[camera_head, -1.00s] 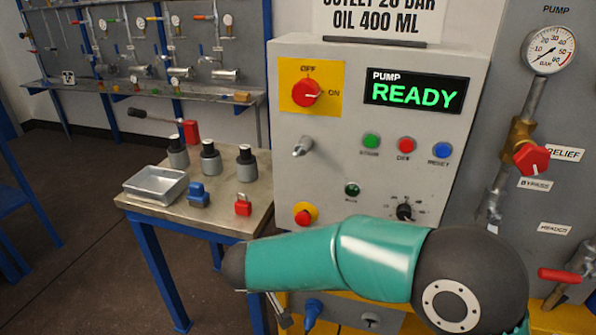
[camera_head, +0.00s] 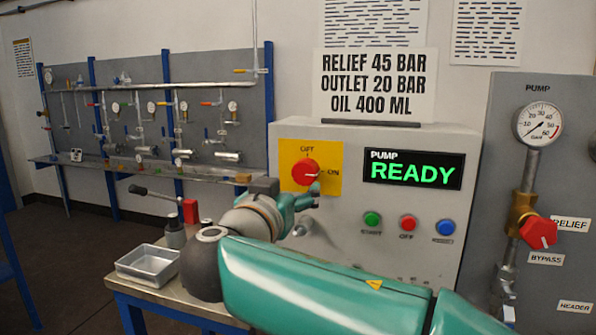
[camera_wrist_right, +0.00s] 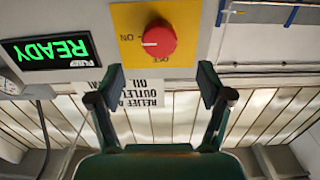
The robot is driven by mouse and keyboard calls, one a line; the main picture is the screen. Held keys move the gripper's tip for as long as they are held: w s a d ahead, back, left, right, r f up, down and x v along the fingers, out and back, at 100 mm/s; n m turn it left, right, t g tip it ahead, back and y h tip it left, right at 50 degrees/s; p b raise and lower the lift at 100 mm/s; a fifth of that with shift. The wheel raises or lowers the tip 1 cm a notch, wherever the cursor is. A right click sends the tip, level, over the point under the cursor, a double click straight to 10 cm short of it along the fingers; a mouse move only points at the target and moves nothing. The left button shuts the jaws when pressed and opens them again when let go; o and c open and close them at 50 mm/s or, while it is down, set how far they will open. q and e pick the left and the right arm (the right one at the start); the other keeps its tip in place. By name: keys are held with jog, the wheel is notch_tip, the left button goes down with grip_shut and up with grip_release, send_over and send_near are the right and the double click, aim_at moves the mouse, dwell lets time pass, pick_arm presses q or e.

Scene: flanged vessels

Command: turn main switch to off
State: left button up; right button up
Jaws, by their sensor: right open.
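The main switch is a red round knob (camera_head: 305,172) on a yellow plate (camera_head: 333,185) at the upper left of the pump cabinet. Its white mark points toward ON, at the right in the head view. My right gripper (camera_head: 314,190) is just in front of the knob's lower right in that view. In the wrist view, which is upside down, the right gripper (camera_wrist_right: 163,84) is open and empty. The red knob (camera_wrist_right: 159,37) lies beyond the gap between its fingers, apparently not between them. My left gripper is not in view.
The pump display (camera_head: 414,169) reads READY. Green (camera_head: 372,219), red (camera_head: 408,222) and blue (camera_head: 445,227) buttons sit below it. A metal tray (camera_head: 148,264) stands on the side table. A gauge (camera_head: 538,124) and a red relief handle (camera_head: 538,232) are at right.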

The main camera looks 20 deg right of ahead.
aim_at(303, 175)
jog(key=p+x, duration=0.2)
jog(key=x, duration=0.7)
